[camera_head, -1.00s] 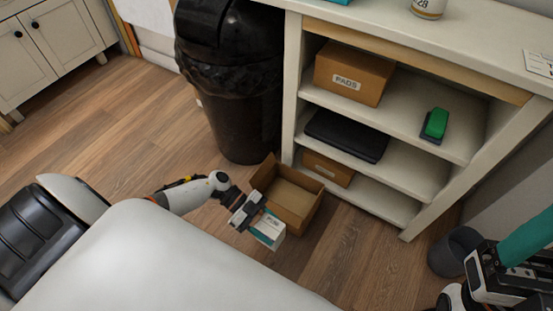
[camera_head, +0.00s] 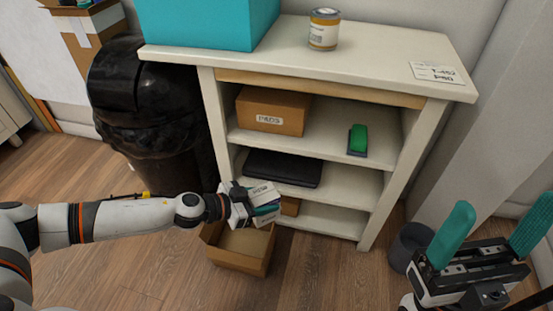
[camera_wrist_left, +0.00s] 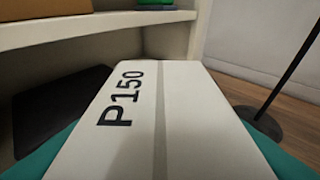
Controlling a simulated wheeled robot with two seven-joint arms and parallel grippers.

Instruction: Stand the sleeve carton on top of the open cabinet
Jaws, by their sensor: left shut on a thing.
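In the left wrist view the white carton (camera_wrist_left: 150,120) fills the middle and reads "P150". The open cabinet (camera_head: 385,200) is white with several shelves; its top (camera_head: 375,50) lies higher than the carton. My right gripper (camera_head: 480,240) is open and empty at the lower right, its teal fingers well apart.
On the cabinet top stand a large teal box (camera_head: 200,22), a tin (camera_head: 324,30) and a label card (camera_head: 435,72). A black bin (camera_head: 150,110) is left of the cabinet; an open brown box (camera_head: 240,250) sits on the floor.

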